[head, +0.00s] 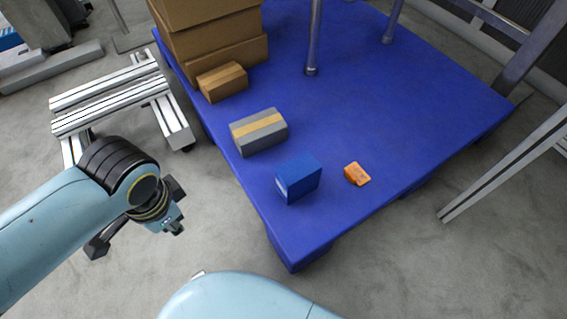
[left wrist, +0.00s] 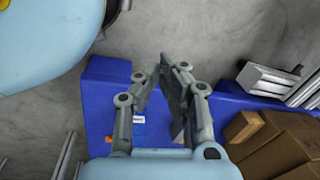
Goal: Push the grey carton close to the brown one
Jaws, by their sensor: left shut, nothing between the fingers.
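The grey carton (head: 258,132), with a tan tape band, lies on the blue platform (head: 400,95) near its left edge. The small brown carton (head: 222,82) lies farther back, with a clear gap between them; it also shows in the left wrist view (left wrist: 243,127). My left gripper (head: 176,228) is off the platform, to the left of and nearer than the grey carton, partly hidden by its wrist. In the left wrist view its fingers (left wrist: 164,72) are shut and empty, and they mostly hide the grey carton. My right gripper is not in view.
A blue box (head: 298,178) and a small orange object (head: 357,174) lie nearer on the platform. Large stacked brown boxes (head: 215,35) stand behind the brown carton. Metal posts (head: 314,40) rise from the platform. An aluminium frame (head: 115,100) stands left of it.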

